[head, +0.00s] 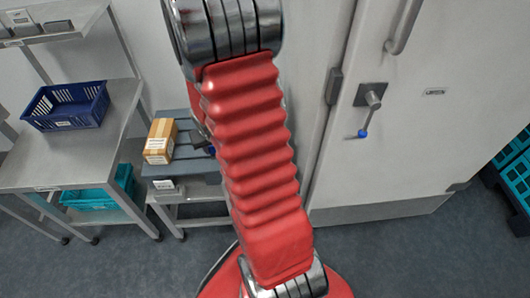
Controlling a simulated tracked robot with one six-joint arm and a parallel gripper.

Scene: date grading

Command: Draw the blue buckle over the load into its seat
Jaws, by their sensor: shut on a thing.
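A cardboard box (161,137) with white labels, the load, rests on a grey stand (170,169) left of my red arm in the head view. A small dark blue piece, which looks like the blue buckle (211,150), shows at the arm's left edge, right of the box. My gripper (203,142) shows only as dark parts beside it, mostly hidden behind my arm. It appears shut on the buckle. The strap and the buckle's seat cannot be made out.
A steel table (75,160) at left carries a blue crate (67,122); a teal crate (92,204) sits on its lower shelf. A white door (420,120) with a blue-tipped lever (371,103) is at right, with teal crates (515,172) beyond it. Grey floor lies in front.

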